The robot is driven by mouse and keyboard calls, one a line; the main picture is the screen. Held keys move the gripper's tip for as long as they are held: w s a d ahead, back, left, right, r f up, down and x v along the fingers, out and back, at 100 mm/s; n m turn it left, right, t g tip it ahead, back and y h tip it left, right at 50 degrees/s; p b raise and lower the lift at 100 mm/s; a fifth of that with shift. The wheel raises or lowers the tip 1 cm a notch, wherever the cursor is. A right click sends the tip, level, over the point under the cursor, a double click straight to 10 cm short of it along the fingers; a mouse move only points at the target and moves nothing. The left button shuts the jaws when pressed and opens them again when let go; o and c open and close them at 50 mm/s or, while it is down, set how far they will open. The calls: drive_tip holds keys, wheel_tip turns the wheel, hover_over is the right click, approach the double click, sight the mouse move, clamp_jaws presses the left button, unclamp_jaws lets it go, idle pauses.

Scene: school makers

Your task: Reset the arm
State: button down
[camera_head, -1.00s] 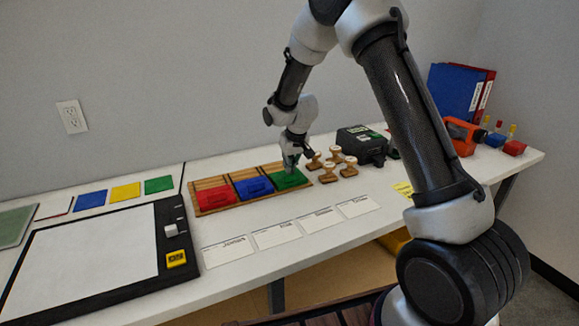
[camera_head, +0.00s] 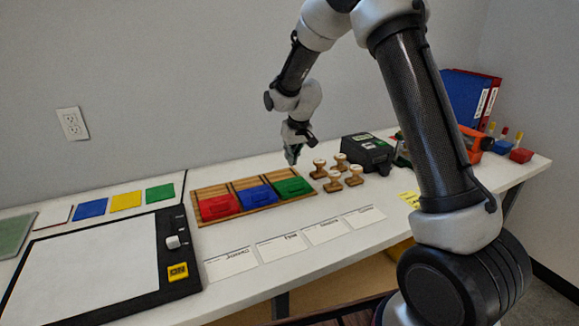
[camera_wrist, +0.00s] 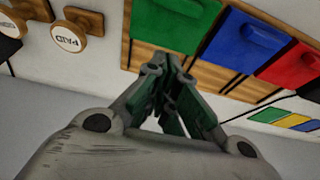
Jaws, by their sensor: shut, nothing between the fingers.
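My gripper (camera_head: 291,157) is above the back edge of the wooden tray (camera_head: 207,217), near the green block (camera_head: 293,187). It points down and is shut and empty. In the wrist view my gripper (camera_wrist: 165,80) shows its fingers together, with the green block (camera_wrist: 180,22) beyond them. A blue block (camera_head: 257,197) and a red block (camera_head: 219,207) lie in the tray to the left of the green one. The gripper appears apart from the blocks.
Several wooden stamps (camera_head: 333,183) stand right of the tray, with a black device (camera_head: 367,152) behind. Name cards (camera_head: 282,248) lie in front. A black-framed board (camera_head: 95,262) is at left. An orange tool (camera_head: 474,140) and binders (camera_head: 468,95) stand at right.

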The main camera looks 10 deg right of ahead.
drive_tip(key=s+d+r, duration=0.4)
drive_tip(key=s+r, duration=0.2)
drive_tip(key=s, duration=0.7)
drive_tip(key=s+d+r+m, duration=0.1)
drive_tip(key=s+d+r, duration=0.4)
drive_tip(key=s, duration=0.9)
drive_tip(key=s+d+r+m, duration=0.1)
drive_tip(key=s+d+r, duration=0.4)
drive_tip(key=s, duration=0.8)
wheel_tip(320, 180, up, 3)
drive_tip(key=shift+s+r+h, duration=0.1)
drive_tip(key=shift+s+h, duration=0.3)
